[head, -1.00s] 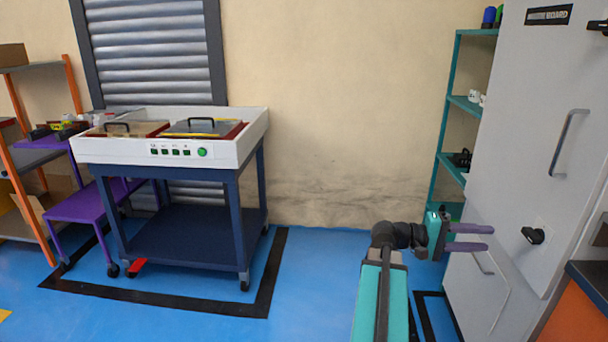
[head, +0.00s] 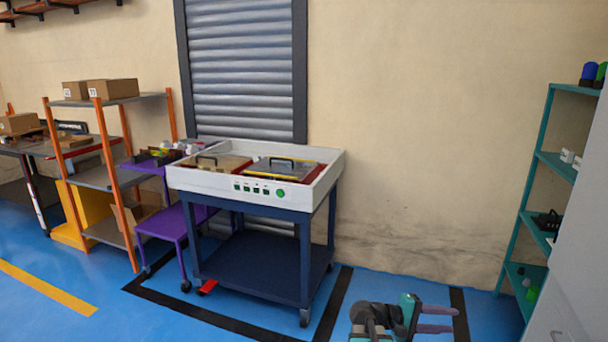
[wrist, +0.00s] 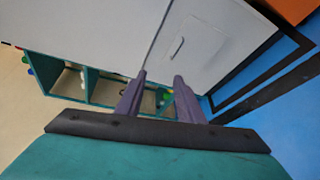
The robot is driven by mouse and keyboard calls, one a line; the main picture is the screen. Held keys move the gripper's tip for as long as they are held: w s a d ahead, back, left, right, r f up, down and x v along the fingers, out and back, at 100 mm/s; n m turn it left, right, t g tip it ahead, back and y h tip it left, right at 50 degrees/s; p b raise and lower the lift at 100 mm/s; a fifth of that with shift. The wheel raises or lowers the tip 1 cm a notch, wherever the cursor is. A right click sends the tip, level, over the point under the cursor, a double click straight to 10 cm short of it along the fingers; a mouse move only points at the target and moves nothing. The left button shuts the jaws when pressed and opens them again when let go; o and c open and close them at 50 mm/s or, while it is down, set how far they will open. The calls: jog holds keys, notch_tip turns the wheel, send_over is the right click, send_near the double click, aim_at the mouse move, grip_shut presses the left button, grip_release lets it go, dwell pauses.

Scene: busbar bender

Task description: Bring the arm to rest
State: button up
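My gripper (head: 437,319) shows at the bottom of the head view, right of centre, with its two purple-grey fingers pointing right. In the wrist view the fingers (wrist: 158,80) stand apart with a gap between them and nothing held. My gripper is open and empty. It is in front of the wall, between the white machine on the blue cart and the teal shelf, touching neither as far as I can see.
A white machine (head: 240,185) on a dark blue cart (head: 255,265) stands left of my arm. A teal shelf (head: 537,215) and a grey cabinet (head: 580,265) are at the right. A purple table (head: 170,220) and an orange rack (head: 118,185) stand further left. Blue floor with black lines lies between.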

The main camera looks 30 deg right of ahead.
jog(key=w+a+f+n+t+y+p, duration=0.2)
jog(key=a+f+p, duration=0.2)
jog(key=a+f, duration=0.55)
jog(key=w+a+f+n+t+y+p, duration=0.1)
jog(key=a+f+n+y+p, duration=0.15)
jog(key=a+f, duration=0.7)
jog(key=s+a+f+y+p, duration=0.1)
jog(key=s+a+f+y, duration=0.2)
jog(key=a, duration=0.7)
jog(key=s+a+f+m+g+y+p, duration=0.1)
jog(key=s+a+f+y+p, duration=0.1)
jog(key=a, duration=0.9)
jog(key=s+a+f+m+y+p, duration=0.1)
jog(key=s+a+f+y, duration=0.4)
jog(key=a, duration=0.5)
jog(key=s+p, duration=0.1)
jog(key=s, duration=0.1)
jog(key=shift+s+a+f+g, duration=0.2)
jog(key=shift+s+g, duration=0.1)
